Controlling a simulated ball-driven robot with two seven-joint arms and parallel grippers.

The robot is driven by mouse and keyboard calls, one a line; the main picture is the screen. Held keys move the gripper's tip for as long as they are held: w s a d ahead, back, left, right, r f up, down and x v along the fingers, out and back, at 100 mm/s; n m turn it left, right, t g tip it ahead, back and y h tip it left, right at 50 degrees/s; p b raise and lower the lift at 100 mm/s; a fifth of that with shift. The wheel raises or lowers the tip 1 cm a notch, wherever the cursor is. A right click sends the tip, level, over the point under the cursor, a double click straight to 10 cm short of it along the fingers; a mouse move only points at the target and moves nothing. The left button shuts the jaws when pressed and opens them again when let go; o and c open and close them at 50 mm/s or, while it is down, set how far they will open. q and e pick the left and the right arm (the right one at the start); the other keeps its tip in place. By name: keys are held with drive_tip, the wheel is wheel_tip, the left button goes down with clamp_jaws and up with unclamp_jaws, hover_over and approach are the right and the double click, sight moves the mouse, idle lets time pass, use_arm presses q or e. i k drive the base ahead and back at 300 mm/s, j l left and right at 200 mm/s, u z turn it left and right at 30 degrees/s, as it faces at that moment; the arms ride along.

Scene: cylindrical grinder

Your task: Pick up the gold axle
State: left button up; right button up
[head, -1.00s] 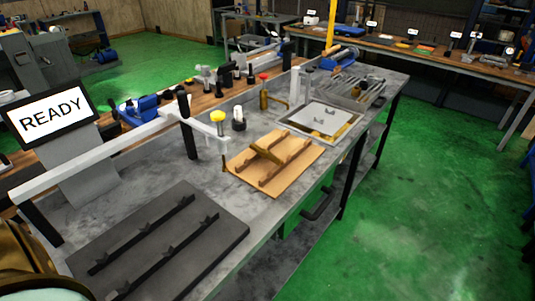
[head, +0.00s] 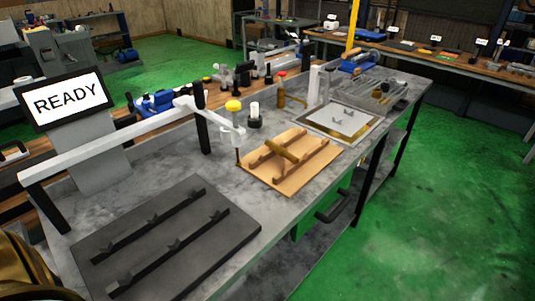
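The gold axle (head: 281,151) is a short brass-coloured bar. It lies on a light wooden board (head: 281,186) that has two brown notched rails, near the middle of the bench. It looks set crosswise at the nearer-left rail; its exact seating is too small to tell. Neither of my grippers shows in the head view.
A dark plate (head: 150,258) with two notched rails lies at the near left, empty. A READY screen (head: 68,97) is at left. A metal tray (head: 345,122) lies behind the board.

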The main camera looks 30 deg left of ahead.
sight(280, 150)
drive_tip(key=i+u, duration=0.1)
drive_tip(key=u, duration=0.3)
drive_tip(key=l+u, duration=0.15)
drive_tip(key=u, duration=0.25)
drive_tip(key=i+l+u, duration=0.15)
drive_tip(key=u, duration=0.25)
